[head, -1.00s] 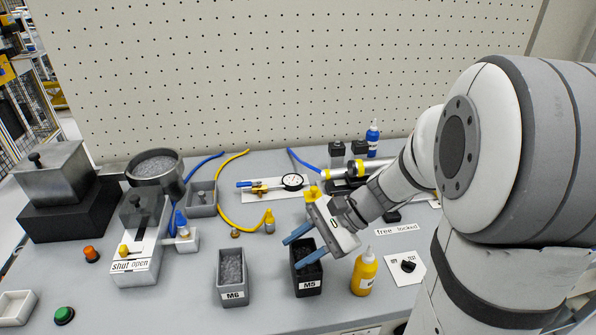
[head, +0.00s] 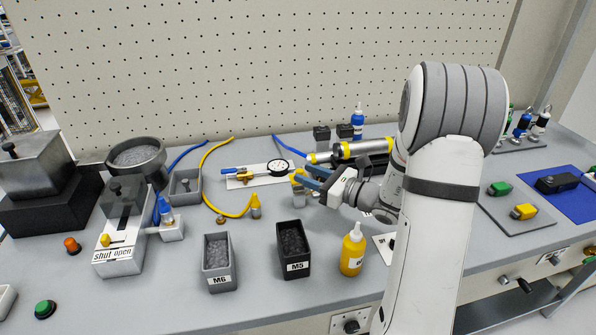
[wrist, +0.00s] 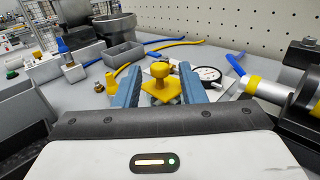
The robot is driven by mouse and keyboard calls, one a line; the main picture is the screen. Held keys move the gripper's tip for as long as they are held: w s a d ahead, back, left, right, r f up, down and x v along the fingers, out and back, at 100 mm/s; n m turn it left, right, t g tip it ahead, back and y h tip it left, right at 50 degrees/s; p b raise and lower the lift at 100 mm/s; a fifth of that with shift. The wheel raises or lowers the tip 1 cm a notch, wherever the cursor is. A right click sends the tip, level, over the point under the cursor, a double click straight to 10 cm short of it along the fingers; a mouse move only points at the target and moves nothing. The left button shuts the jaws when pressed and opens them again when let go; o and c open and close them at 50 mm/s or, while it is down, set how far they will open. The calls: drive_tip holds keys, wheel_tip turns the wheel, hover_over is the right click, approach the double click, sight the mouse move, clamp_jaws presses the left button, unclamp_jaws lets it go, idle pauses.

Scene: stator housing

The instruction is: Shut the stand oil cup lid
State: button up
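A yellow square plate with a round knob on top, which looks like the oil cup lid (wrist: 160,82), shows between my fingers in the wrist view. In the head view, a yellow part (head: 297,175) shows at the tips of my blue fingers, above a small grey body (head: 299,197). My gripper (head: 302,178) is open, its two fingers (wrist: 158,90) on either side of the yellow piece, with gaps visible. I cannot tell whether the lid lies fully closed, as the fingers and gripper body hide its lower part.
A dial gauge (head: 278,167) stands just behind my fingers. A yellow-banded cylinder (head: 350,151) lies to the right. In front are the M5 bin (head: 294,267), M6 bin (head: 220,283) and a yellow bottle (head: 352,250). A yellow hose (head: 205,180) curves at left.

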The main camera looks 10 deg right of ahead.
sight(299, 170)
drive_tip(key=shift+x, duration=1.6)
drive_tip(key=shift+c, duration=0.3)
clamp_jaws()
